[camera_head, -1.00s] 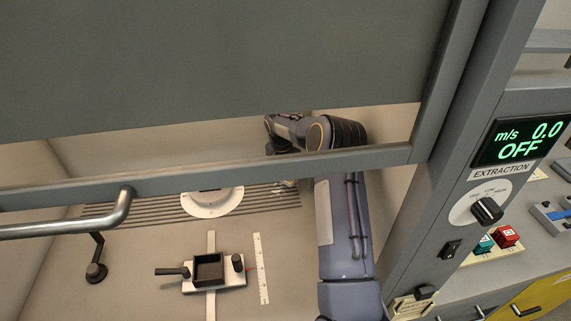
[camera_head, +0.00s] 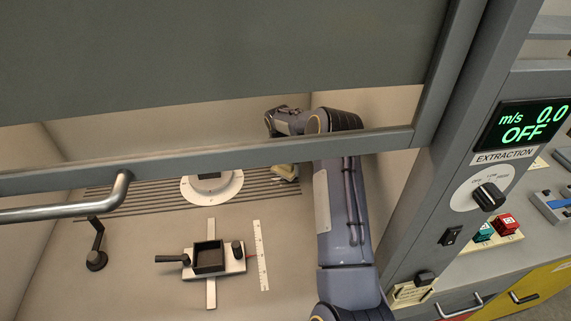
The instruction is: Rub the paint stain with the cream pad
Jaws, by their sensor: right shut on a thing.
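My right arm reaches into the fume hood and bends left behind the sash's bottom rail. My right gripper (camera_head: 284,165) is partly hidden by that rail and is shut on a small cream block, which looks like the cream pad (camera_head: 286,173). The pad is over the right end of the slotted strip at the back; I cannot tell whether it touches the surface. I cannot make out the paint stain; the rail or the arm may hide it. My left gripper is not in view.
The grey sash (camera_head: 210,50) with its bar handle (camera_head: 75,209) hangs in front. A black tray on a clamp fixture (camera_head: 209,258), a ruler (camera_head: 261,255), a round white dial plate (camera_head: 212,190) and a black crank (camera_head: 96,259) are inside. The extraction panel (camera_head: 520,133) reads OFF.

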